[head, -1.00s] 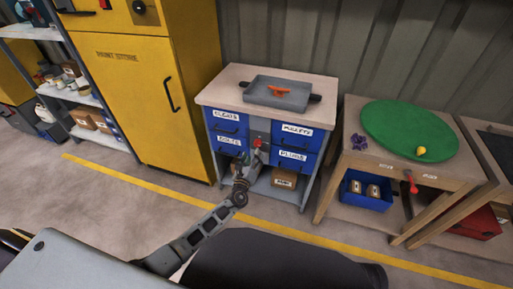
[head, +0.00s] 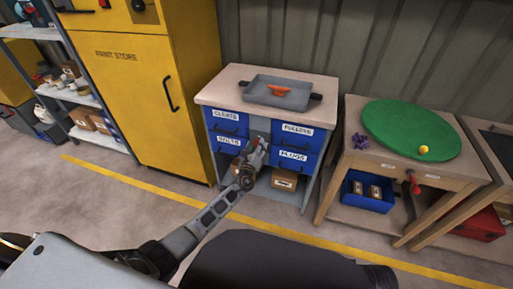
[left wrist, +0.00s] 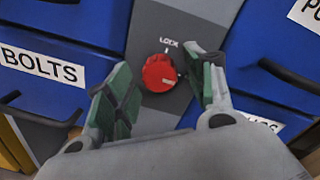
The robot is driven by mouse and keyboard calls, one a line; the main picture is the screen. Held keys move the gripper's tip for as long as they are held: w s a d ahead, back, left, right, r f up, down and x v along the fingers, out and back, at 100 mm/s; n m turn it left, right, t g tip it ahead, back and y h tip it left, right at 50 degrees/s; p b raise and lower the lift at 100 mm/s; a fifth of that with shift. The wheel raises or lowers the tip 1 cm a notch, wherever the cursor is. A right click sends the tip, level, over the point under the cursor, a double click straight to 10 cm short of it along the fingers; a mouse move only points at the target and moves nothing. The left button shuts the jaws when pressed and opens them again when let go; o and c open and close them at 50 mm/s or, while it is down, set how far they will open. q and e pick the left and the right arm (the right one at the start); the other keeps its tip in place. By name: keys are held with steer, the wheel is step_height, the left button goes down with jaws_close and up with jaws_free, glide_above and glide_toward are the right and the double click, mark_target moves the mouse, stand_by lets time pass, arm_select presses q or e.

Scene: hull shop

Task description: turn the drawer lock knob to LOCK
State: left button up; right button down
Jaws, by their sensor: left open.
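The red lock knob (left wrist: 160,73) sits on the grey centre panel (left wrist: 190,22) between the blue drawers. The word LOCK (left wrist: 168,43) and a short mark show just above it. In the left wrist view my left gripper (left wrist: 158,85) is open, with one green-padded finger on each side of the knob. The right finger is close to the knob; I cannot tell whether it touches. In the head view my left gripper (head: 256,152) is in front of the cabinet's panel and hides most of the knob. My right gripper is not in view.
Blue drawers labelled CLEATS (head: 226,123), BOLTS, PULLEYS (head: 297,130) and PLUGS flank the panel, with dark handles standing out. A grey tray (head: 262,99) with an orange item is on top. A wooden table (head: 430,181) with a green disc stands right. Floor in front is clear.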

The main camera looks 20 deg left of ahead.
arm_select(q)
steer(key=c, duration=1)
